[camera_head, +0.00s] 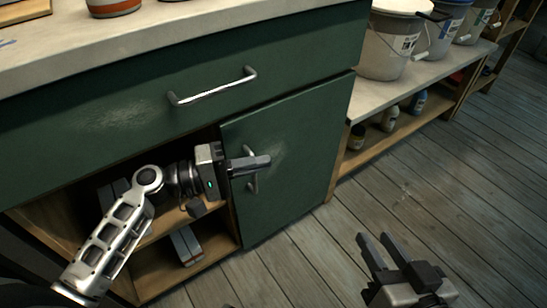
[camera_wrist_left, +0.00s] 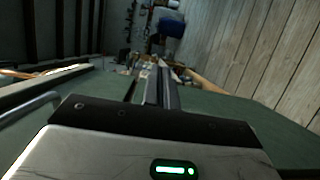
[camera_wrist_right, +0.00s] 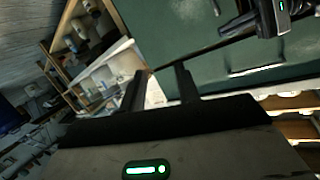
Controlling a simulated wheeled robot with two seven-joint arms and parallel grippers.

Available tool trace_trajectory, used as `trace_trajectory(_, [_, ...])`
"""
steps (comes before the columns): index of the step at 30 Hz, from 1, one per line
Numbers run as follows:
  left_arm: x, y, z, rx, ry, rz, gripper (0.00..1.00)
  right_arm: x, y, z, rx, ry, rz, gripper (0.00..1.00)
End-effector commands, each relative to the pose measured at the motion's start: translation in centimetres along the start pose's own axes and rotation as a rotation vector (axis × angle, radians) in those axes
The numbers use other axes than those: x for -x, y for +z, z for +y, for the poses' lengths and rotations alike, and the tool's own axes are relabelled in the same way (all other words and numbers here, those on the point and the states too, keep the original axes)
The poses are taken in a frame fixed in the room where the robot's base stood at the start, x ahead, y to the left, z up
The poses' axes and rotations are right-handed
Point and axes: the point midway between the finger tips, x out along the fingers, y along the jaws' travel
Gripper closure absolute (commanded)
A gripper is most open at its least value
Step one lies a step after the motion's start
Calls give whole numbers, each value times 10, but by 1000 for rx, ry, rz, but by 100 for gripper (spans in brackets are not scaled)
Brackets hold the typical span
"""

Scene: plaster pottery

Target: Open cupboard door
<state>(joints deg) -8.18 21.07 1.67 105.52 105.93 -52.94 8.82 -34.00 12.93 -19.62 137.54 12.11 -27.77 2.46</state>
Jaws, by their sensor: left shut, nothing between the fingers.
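The green cupboard door (camera_head: 295,165) covers the right part of the cupboard front. I cannot tell whether it stands slightly ajar. Its upright metal handle (camera_head: 252,184) is near its left edge, partly hidden by my left gripper (camera_head: 268,162). That gripper is shut and empty, its fingers across the handle in the picture, pointing right along the door. Contact is unclear. In the left wrist view its fingers (camera_wrist_left: 152,85) are together above green panel. My right gripper (camera_head: 373,237) is open and empty, low above the floor, right of the door; it also shows in the right wrist view (camera_wrist_right: 160,78).
A green drawer (camera_head: 120,115) with a metal handle (camera_head: 213,88) sits above the door. Left of the door, open wooden shelves (camera_head: 160,265) hold grey items (camera_head: 186,245). A shelf unit (camera_head: 365,105) with buckets (camera_head: 388,45) stands right. The plank floor (camera_head: 440,180) is clear.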

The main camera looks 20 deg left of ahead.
Motion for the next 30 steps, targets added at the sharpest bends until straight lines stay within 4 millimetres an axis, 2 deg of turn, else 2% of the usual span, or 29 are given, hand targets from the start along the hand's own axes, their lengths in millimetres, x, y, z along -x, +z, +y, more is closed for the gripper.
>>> trace_trajectory(1, [13,0,0,0,-5,1,100,0,0,0,3,2,-3,68])
trace_trajectory(6, [48,0,0,2,-3,1,100,0,2,1,13,9,-13,68])
trace_trajectory(11, [70,0,0,0,-2,1,100,1,4,2,21,14,-22,68])
trace_trajectory(12, [73,0,0,0,-2,0,100,1,4,2,22,15,-23,71])
trace_trajectory(15, [78,0,0,-1,0,0,100,2,5,2,23,16,-27,98])
trace_trajectory(16, [79,0,0,-2,0,0,100,2,6,2,23,16,-28,100])
trace_trajectory(20, [75,5,-5,-15,-26,0,100,2,6,2,23,16,-30,100])
trace_trajectory(23, [63,18,-21,-64,-104,5,100,3,5,2,24,16,-31,100])
trace_trajectory(27, [35,52,-52,-259,-293,29,100,4,2,1,24,16,-31,100])
trace_trajectory(30, [16,75,-57,-478,-402,70,100,4,0,0,24,16,-31,100])
